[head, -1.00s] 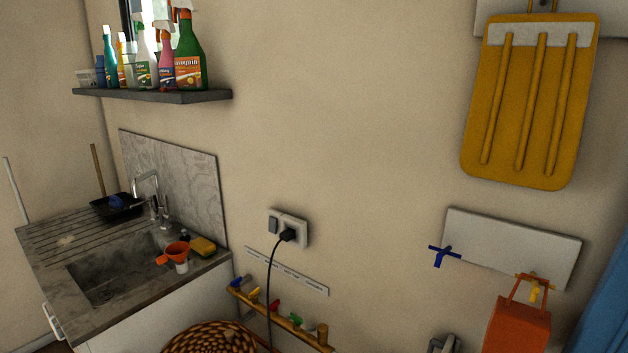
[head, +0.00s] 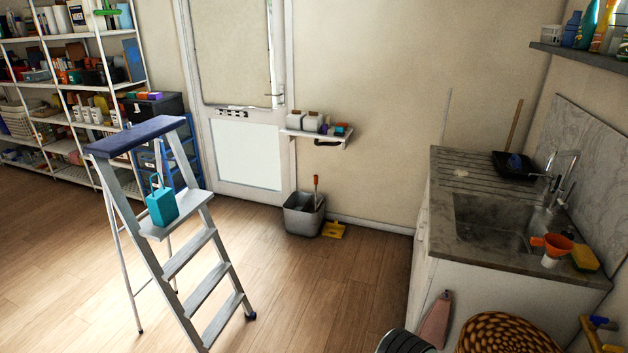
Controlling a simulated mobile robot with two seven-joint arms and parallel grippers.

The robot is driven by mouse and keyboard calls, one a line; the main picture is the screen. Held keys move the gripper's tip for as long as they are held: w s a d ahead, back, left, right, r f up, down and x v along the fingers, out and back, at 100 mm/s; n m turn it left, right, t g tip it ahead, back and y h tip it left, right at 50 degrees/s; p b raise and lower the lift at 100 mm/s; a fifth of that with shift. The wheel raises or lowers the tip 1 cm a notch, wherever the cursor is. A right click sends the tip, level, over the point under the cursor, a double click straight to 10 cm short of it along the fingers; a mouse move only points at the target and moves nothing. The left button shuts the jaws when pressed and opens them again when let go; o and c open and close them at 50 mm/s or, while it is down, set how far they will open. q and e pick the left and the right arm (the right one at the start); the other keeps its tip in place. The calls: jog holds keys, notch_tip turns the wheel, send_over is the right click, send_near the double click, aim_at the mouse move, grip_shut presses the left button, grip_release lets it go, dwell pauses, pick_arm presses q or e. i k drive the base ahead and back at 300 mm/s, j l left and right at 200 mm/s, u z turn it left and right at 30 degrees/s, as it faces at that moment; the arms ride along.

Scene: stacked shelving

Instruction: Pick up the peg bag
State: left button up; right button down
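A small teal bag-like thing (head: 162,207) with a thin upright loop handle stands on a step of the grey stepladder (head: 203,240), left of the middle in the head view. It may be the peg bag, but I cannot tell for sure, and its contents do not show. Neither of my grippers is in the head view.
Wooden floor (head: 310,290) is open between the stepladder and the sink counter (head: 475,260). A grey bucket (head: 303,218) stands by the door (head: 245,155). Full shelving (head: 62,90) lines the far left. A woven basket (head: 510,335) sits low at the right.

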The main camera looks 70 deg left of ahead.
aim_at(162, 206)
jog(key=u, duration=3.45)
jog(key=i+l+u, duration=0.15)
jog(key=u, duration=0.5)
jog(key=i+l+u, duration=0.3)
jog(key=l, duration=0.3)
jog(key=i+l+u, duration=0.2)
jog(key=i+l, duration=0.05)
jog(key=l, duration=0.1)
